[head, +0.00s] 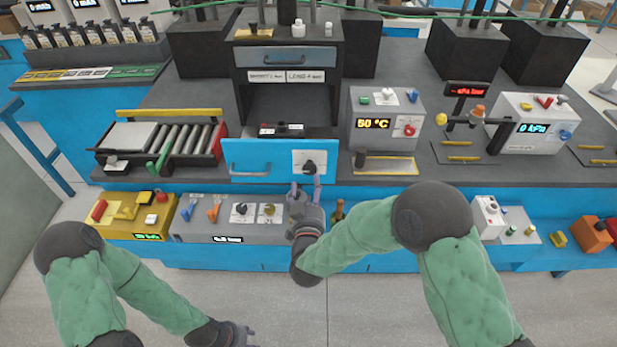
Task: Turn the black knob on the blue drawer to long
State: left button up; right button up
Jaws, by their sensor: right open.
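The blue drawer (246,174) has a blue front with a bar handle at its left. The black knob (309,168) sits on a white plate (300,157) at the right of the drawer front. The plate's markings are too small to read. My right gripper (306,187) is open just below the knob in the picture, its fingers pointing up toward it. I cannot tell whether they touch the knob. My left gripper (247,335) is low over the floor, far from the drawer; its jaws are too small to judge.
A grey panel (225,229) with knobs and levers and a yellow box (125,222) stand below left of the drawer. A roller conveyor (180,145) is at the left. A 50 °C box (387,115) stands to the right. A dark cabinet (285,85) rises behind.

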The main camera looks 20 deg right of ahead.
aim_at(309, 172)
jog(key=shift+b+x, duration=0.6)
jog(key=shift+x, duration=2.2)
jog(key=shift+f, duration=0.1)
jog(key=c, duration=1.2)
